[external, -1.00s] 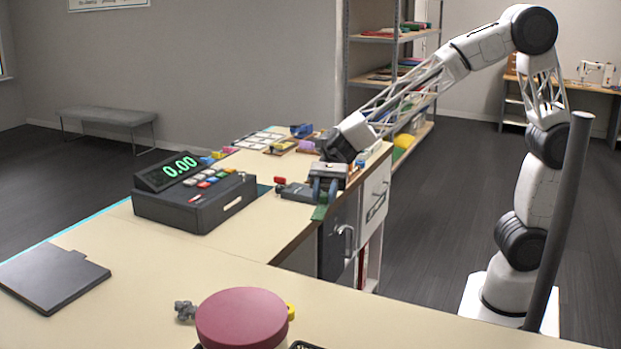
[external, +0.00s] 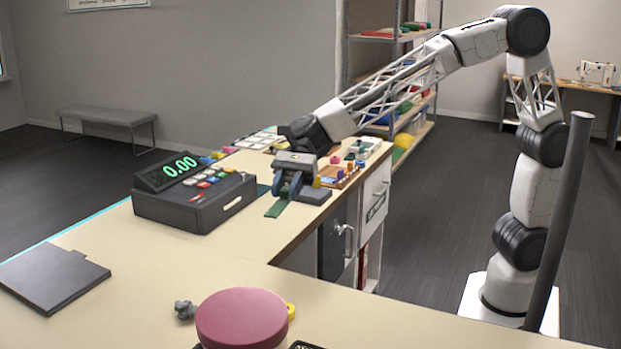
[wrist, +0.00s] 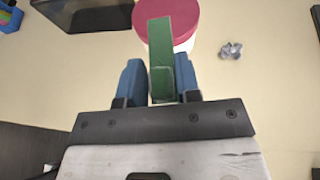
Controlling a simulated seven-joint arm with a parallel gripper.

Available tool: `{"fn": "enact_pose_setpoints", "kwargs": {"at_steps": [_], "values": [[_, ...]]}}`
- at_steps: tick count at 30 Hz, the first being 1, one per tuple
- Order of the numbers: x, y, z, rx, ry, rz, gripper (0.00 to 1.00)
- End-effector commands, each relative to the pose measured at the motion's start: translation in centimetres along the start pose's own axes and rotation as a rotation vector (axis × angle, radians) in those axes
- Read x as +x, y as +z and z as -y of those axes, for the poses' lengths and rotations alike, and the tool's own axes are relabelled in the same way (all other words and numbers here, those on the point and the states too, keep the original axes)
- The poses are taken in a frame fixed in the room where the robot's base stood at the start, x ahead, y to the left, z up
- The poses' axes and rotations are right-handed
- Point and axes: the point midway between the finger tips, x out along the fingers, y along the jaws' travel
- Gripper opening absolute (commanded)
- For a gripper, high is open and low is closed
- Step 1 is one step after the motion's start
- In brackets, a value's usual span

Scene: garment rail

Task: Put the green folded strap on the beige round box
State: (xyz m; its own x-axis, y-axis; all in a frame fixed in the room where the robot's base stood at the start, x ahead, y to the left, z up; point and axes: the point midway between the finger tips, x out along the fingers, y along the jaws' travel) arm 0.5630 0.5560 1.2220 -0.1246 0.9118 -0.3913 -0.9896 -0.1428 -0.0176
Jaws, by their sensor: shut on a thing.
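My gripper (external: 286,192) is above the counter beside the cash register and shut on the green folded strap (external: 275,209). In the wrist view the strap (wrist: 160,50) sticks out forward from between the blue fingers of my gripper (wrist: 157,82). A round box with a dark pink top (external: 241,318) stands at the front of the counter, well apart from the strap. In the wrist view the box (wrist: 165,12) appears ahead, with a pale side showing beneath its pink top; the strap covers part of it.
The cash register (external: 195,193) stands left of my gripper. A small grey object (external: 184,310) and a yellow piece (external: 291,312) are beside the round box. A dark flat panel (external: 50,277) lies at the left. The counter between my gripper and the box is largely clear.

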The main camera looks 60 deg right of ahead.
Motion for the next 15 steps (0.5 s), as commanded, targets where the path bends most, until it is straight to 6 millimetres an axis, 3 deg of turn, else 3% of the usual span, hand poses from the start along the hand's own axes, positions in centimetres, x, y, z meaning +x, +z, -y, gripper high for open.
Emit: {"fn": "enact_pose_setpoints", "kwargs": {"at_steps": [15], "values": [[13.9, 5.7, 1.1, 0.038, -0.078, 0.003, 0.08]]}}
